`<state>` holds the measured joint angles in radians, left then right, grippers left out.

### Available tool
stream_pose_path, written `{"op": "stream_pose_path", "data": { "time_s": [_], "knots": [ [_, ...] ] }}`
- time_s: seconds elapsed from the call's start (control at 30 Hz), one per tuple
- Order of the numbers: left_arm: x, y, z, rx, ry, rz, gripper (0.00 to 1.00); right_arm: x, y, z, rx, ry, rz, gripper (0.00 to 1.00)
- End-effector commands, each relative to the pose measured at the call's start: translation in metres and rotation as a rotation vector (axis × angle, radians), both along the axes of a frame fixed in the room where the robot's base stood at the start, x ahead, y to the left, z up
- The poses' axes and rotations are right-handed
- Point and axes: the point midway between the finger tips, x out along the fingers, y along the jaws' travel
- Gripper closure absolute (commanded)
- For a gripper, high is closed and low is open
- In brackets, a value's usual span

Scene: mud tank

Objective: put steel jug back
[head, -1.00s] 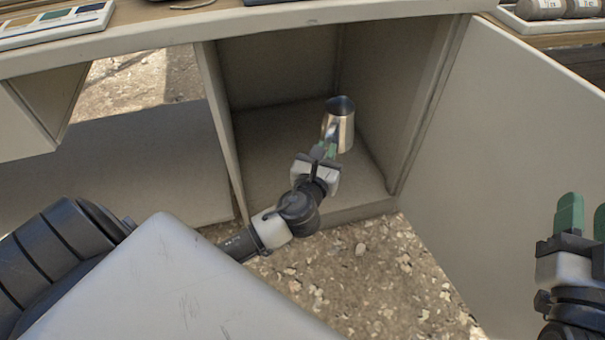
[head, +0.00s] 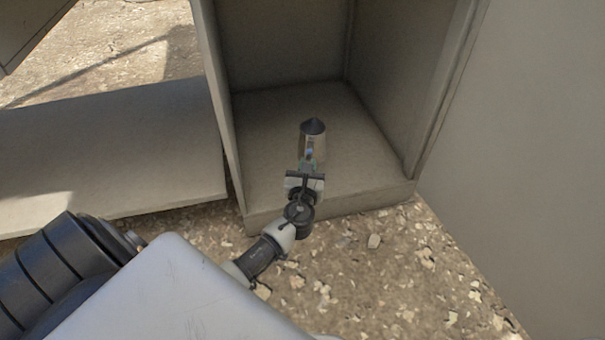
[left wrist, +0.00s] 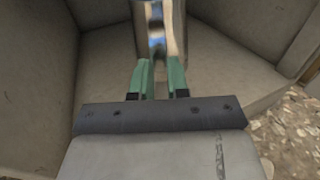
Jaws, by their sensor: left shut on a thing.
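The steel jug (head: 317,141) is inside the open cabinet compartment, over its floor (head: 265,150). It looks upright, with its dark opening at the top. My left gripper (head: 307,166) is shut on the jug from the front side. In the left wrist view the green fingers (left wrist: 158,80) close on the shiny jug (left wrist: 172,22) near the handle. I cannot tell whether the jug's base touches the compartment floor. My right gripper is not in view.
The compartment has a side wall (head: 222,110) on its left and another (head: 405,80) on its right. A large panel, the open door (head: 500,150), stands at the right. A low shelf (head: 110,150) lies to the left. Gravelly ground (head: 400,270) is in front.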

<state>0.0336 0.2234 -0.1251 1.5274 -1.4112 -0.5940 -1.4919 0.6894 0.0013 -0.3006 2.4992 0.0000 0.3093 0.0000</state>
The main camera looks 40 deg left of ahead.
Motion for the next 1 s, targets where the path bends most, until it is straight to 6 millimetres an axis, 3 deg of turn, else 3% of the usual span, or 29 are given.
{"op": "stream_pose_path", "data": {
  "time_s": [0.03, 0.2, 0.4, 0.57, 0.83, 1.0],
  "knots": [
    [0.009, 0.01, -0.015, 0.003, -0.004, 0.001, 1.0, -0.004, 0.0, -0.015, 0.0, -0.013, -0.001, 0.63],
    [0.032, 0.036, -0.036, 0.003, -0.003, 0.001, 1.0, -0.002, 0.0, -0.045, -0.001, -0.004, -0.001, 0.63],
    [0.048, 0.054, -0.045, 0.001, -0.003, 0.0, 1.0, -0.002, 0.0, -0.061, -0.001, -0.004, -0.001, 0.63],
    [0.051, 0.057, -0.05, 0.001, -0.002, -0.001, 1.0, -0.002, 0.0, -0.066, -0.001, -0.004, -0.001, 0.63],
    [0.05, 0.056, -0.085, 0.0, -0.001, -0.001, 1.0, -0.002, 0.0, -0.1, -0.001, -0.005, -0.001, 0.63],
    [0.05, 0.056, -0.085, 0.001, -0.002, -0.001, 1.0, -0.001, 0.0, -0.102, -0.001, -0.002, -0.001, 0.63]
  ]
}}
